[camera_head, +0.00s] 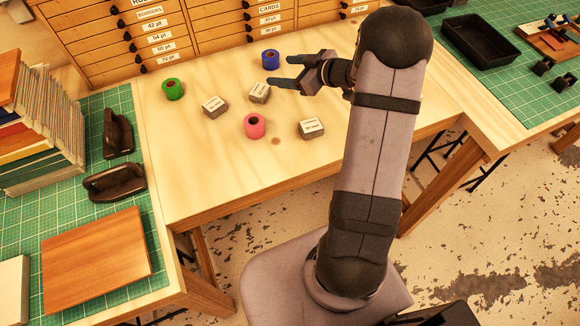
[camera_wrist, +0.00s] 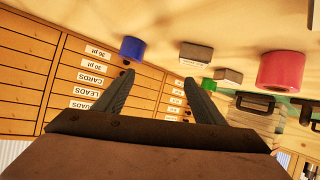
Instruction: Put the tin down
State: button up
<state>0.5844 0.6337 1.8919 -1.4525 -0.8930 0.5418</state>
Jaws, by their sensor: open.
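Three small grey tins with pale labels rest on the pale wooden table: one (camera_head: 260,92) near the middle, one (camera_head: 215,106) to its left, and one (camera_head: 311,128) nearer the front. Two tins show in the wrist view, a nearer one (camera_wrist: 195,54) and a farther one (camera_wrist: 228,75). My gripper (camera_head: 281,72) is over the back of the table, close to the middle tin and the blue roll in the picture. Its fingers (camera_wrist: 160,80) are spread, with no tin between them. Its exact height above the table is hard to judge.
Blue (camera_head: 271,60), green (camera_head: 173,89) and pink (camera_head: 254,125) foil rolls stand among the tins. Labelled drawers (camera_head: 200,35) line the back. Books (camera_head: 40,130), dark-handled tools (camera_head: 117,133) and a brown board (camera_head: 95,259) are left; a black tray (camera_head: 480,40) is right. The table's front left is clear.

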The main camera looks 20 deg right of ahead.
jog(key=s+m+g+h, duration=0.1)
jog(key=s+m+h, duration=0.1)
jog(key=s, duration=0.1)
jog(key=s+m+g+h, duration=0.1)
jog(key=s+h, duration=0.2)
jog(key=s+a+m+g+h, duration=0.1)
jog(key=s+m+h, duration=0.1)
jog(key=s, duration=0.1)
jog(key=shift+s+f+m+g+h, duration=0.1)
jog(key=shift+s+m+g+h, duration=0.1)
jog(key=shift+m+g+h, duration=0.15)
jog(key=s+a+g, duration=0.1)
jog(key=s, duration=0.2)
jog(key=s+a+f+g, duration=0.1)
jog(key=s+a, duration=0.1)
jog(key=s, duration=0.1)
jog(key=s+a+f+m+g, duration=0.1)
jog(key=s, duration=0.3)
jog(key=shift+a+g, duration=0.2)
jog(key=shift+g, duration=0.05)
jog(key=s+a+f+g+y, duration=0.1)
jog(key=s+a+g+y, duration=0.1)
jog(key=s+a+g, duration=0.2)
jog(key=s+a, duration=0.3)
jog(key=s, duration=0.5)
jog(key=shift+s, duration=0.3)
jog(key=shift+m, duration=0.25)
